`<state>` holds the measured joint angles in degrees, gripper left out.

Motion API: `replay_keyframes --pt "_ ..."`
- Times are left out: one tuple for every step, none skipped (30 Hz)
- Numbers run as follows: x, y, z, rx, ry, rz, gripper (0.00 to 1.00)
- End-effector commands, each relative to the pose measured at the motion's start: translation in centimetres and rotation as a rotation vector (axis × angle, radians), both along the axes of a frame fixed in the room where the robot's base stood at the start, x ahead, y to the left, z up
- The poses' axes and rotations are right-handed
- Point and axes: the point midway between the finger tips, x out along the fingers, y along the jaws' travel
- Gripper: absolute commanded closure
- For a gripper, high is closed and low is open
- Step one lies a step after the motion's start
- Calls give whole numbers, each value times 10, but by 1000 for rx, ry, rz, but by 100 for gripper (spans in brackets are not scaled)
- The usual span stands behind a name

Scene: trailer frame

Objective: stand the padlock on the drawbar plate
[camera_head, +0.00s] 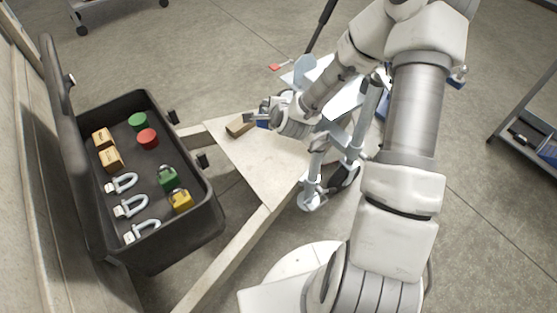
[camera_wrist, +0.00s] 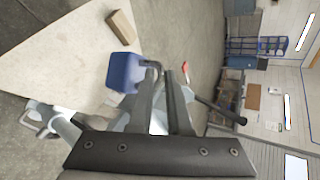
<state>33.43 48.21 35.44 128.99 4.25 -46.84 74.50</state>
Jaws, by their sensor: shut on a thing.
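A blue padlock (camera_wrist: 122,72) with a grey shackle is at the fingertips of my gripper (camera_wrist: 165,78). My gripper is shut on it at the shackle, and the blue body sticks out to the left in the wrist view. In the head view the padlock (camera_head: 262,124) is a small blue patch, mostly hidden by my gripper (camera_head: 258,116). The cream drawbar plate (camera_head: 262,170) lies under and in front of it; it also shows in the wrist view (camera_wrist: 60,65). I cannot tell whether the padlock touches the plate.
A tan block (camera_head: 239,127) lies on the plate beside the padlock. An open black case (camera_head: 205,205) at left holds green and yellow padlocks, grey shackles, tan boxes and round red and green pieces. A jockey wheel stand (camera_head: 312,190) is right of the plate. The plate's near part is clear.

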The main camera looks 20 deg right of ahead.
Motion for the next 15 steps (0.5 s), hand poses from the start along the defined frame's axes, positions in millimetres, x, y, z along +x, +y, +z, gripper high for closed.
replay_keyframes --pt "7 1 -8 7 1 9 100" --pt "10 1 -13 9 4 16 100" --pt "15 0 -20 10 4 27 100" --pt "18 0 -25 11 5 32 100" --pt "21 0 -30 11 5 39 100" --pt "26 0 -37 12 6 49 100" --pt "28 0 -42 13 7 56 100" --pt "31 0 -48 13 8 63 100" --pt "35 0 -55 13 8 71 100" --pt "38 0 -61 12 8 78 100" --pt "40 -1 -66 13 9 83 100" --pt "43 -1 -74 11 10 92 100" --pt "45 -2 -80 10 10 97 100" --pt "47 -2 -86 10 11 102 100" --pt "50 -3 -94 9 11 110 100"
